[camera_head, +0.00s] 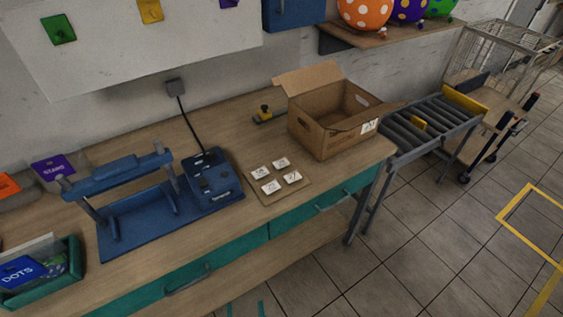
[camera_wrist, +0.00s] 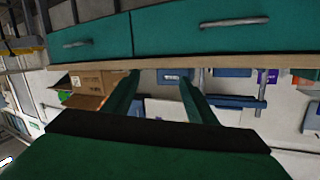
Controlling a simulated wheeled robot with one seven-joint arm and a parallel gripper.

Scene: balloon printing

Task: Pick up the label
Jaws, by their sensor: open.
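Several small white labels (camera_head: 292,177) with dark markings lie in two rows on a thin brown board (camera_head: 279,196) on the workbench in the head view. They are between the blue machine and the open cardboard box. I cannot make out the labels in the wrist view. My gripper (camera_wrist: 160,80) shows only in the wrist view. Its two green fingers are apart, with nothing held between them. It is in front of the bench edge, and the bench appears upside down there.
A blue press machine (camera_head: 160,210) stands left of the labels. An open cardboard box (camera_head: 320,132) stands behind right, with a small yellow-black item (camera_head: 263,115) left of it. A roller conveyor (camera_head: 430,125) adjoins the bench. A green bin (camera_head: 45,283) sits front left.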

